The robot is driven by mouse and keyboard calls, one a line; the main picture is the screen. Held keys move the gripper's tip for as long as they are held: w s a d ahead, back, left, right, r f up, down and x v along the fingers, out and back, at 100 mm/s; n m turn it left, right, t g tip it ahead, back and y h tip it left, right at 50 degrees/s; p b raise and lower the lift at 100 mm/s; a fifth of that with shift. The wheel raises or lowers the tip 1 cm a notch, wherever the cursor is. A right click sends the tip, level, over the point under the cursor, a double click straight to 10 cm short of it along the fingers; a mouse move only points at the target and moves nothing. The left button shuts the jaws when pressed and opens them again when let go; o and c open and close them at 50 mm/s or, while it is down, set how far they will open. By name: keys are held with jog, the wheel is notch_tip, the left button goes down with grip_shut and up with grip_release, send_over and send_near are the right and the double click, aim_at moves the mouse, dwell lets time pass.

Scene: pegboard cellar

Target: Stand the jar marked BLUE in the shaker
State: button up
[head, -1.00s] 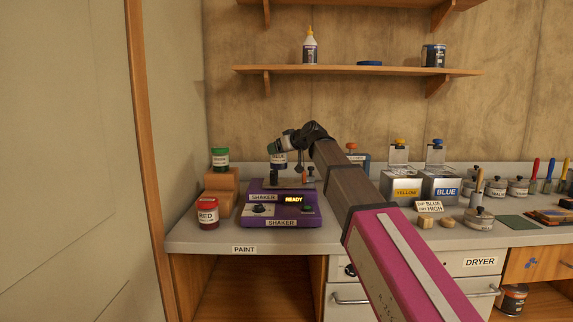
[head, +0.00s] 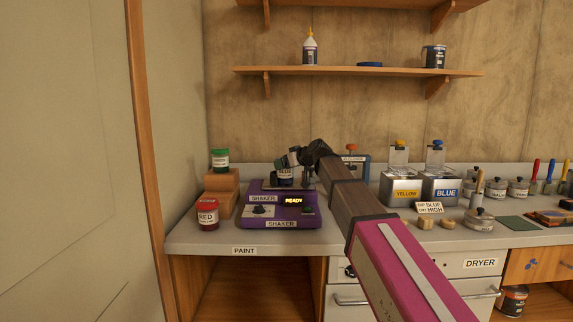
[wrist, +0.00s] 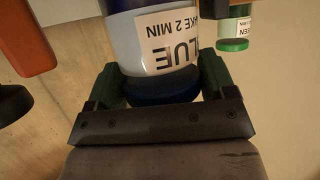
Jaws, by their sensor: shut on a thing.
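The jar marked BLUE (head: 285,182) is at the top of the purple shaker (head: 272,210), roughly upright. In the wrist view the jar (wrist: 155,45) shows its white label, with BLUE and "2 MIN" upside down, and a dark blue lid. My gripper (head: 287,160) comes from above. Its green fingers (wrist: 160,85) are shut on the jar at the lid end, one on each side. The jar's base is hidden, so I cannot tell whether it touches the shaker's seat. The shaker's display reads READY.
A red jar (head: 207,214) stands close left of the shaker. A green-lidded jar (head: 220,160) stands on a wooden step (head: 220,190) behind it. YELLOW (head: 401,188) and BLUE (head: 440,188) tins stand to the right. The bench front (head: 205,243) is clear.

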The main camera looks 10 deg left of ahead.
jog(key=o, duration=1.1)
jog(key=shift+r, duration=0.1)
jog(key=v, duration=1.2)
